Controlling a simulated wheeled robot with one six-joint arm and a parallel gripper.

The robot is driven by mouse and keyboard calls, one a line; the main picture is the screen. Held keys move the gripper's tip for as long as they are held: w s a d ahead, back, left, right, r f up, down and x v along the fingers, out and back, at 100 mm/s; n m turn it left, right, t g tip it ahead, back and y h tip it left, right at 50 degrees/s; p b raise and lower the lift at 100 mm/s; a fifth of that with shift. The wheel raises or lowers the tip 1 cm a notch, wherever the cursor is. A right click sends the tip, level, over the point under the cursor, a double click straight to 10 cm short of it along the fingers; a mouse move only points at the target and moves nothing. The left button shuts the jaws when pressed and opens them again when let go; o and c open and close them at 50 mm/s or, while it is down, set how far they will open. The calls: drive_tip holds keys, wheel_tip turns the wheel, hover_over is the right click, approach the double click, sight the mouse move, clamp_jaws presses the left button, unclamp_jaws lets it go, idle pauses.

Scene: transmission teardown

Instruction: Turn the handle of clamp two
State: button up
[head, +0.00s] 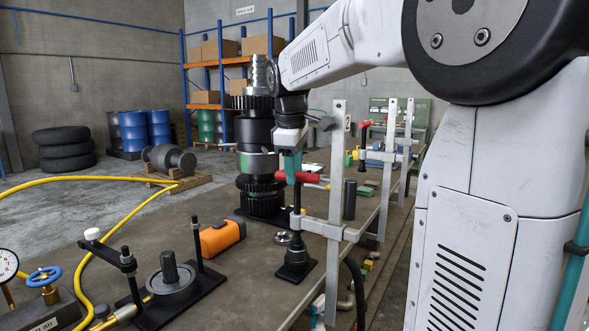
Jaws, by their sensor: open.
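Clamp two (335,205) is a grey metal bar clamp with a "2" on its upright, standing right of the middle in the head view. Its red handle (305,178) lies roughly level, and a black screw and round foot sit below it. My gripper (292,175) points down from above, with teal fingers at the left part of the red handle. The fingers are open. They overlap the handle in the picture, and I cannot tell whether they touch it.
A tall dark gear stack (257,135) stands close behind and left of my gripper. Another clamp (389,140) stands farther back. An orange tool (221,237) and a black press fixture (173,278) are on the bench to the left. A yellow hose (92,181) crosses there.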

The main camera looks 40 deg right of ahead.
drive_tip(key=shift+f, duration=0.1)
clamp_jaws()
drive_tip(key=shift+m, duration=0.3)
